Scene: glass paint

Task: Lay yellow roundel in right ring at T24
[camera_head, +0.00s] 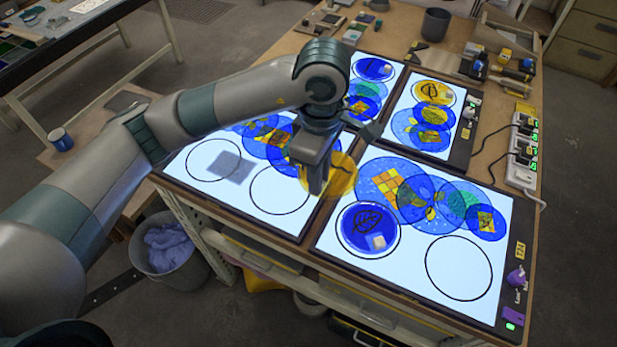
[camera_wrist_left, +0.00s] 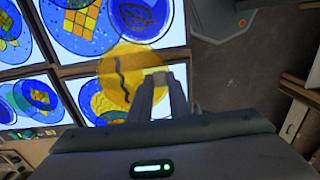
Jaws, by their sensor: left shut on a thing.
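The translucent yellow roundel (camera_head: 343,180) with a dark wavy line hangs from my left gripper (camera_head: 316,190), which is shut on it. It is over the gap between the two near light panels. In the left wrist view the roundel (camera_wrist_left: 118,82) shows beyond the fingers (camera_wrist_left: 158,82), with a small pale block between them. The panel tagged T24 (camera_head: 335,245) is at the near right. Its right ring (camera_head: 459,268) is an empty black outline, right of and nearer than the gripper. Its left ring holds a blue roundel (camera_head: 358,222) with a leaf drawing. My right gripper is out of view.
Overlapping blue and patterned discs (camera_head: 400,190) cover T24's far part. Switches and a power strip (camera_head: 522,160) line the right edge. Two more lit panels and tools lie farther back.

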